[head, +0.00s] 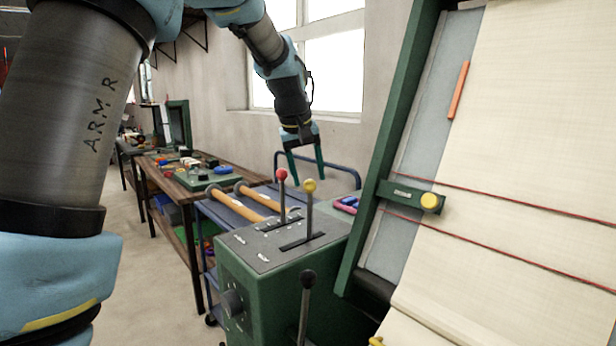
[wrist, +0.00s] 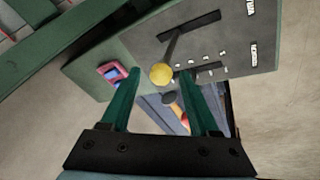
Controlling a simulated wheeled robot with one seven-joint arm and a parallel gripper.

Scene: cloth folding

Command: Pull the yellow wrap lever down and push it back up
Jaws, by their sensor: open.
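The yellow wrap lever (head: 309,205) has a yellow ball knob on a dark rod and stands up from a slot in the top of the green control box (head: 236,282). A red-knobbed lever (head: 282,194) stands just left of it. My gripper (head: 306,166) has two green fingers. It is open and empty, above and behind the yellow knob in the head view, pointing down. In the wrist view the yellow knob (wrist: 161,74) lies beyond and roughly between the fingertips of my gripper (wrist: 163,80), apart from them.
A black-knobbed lever (head: 307,290) stands at the box's front. The large green-framed cloth panel (head: 520,150), with red cords and a yellow-knobbed clamp (head: 410,197), leans at the right. A blue cart (head: 215,212) with orange-handled rolls and a wooden workbench (head: 160,176) stand behind.

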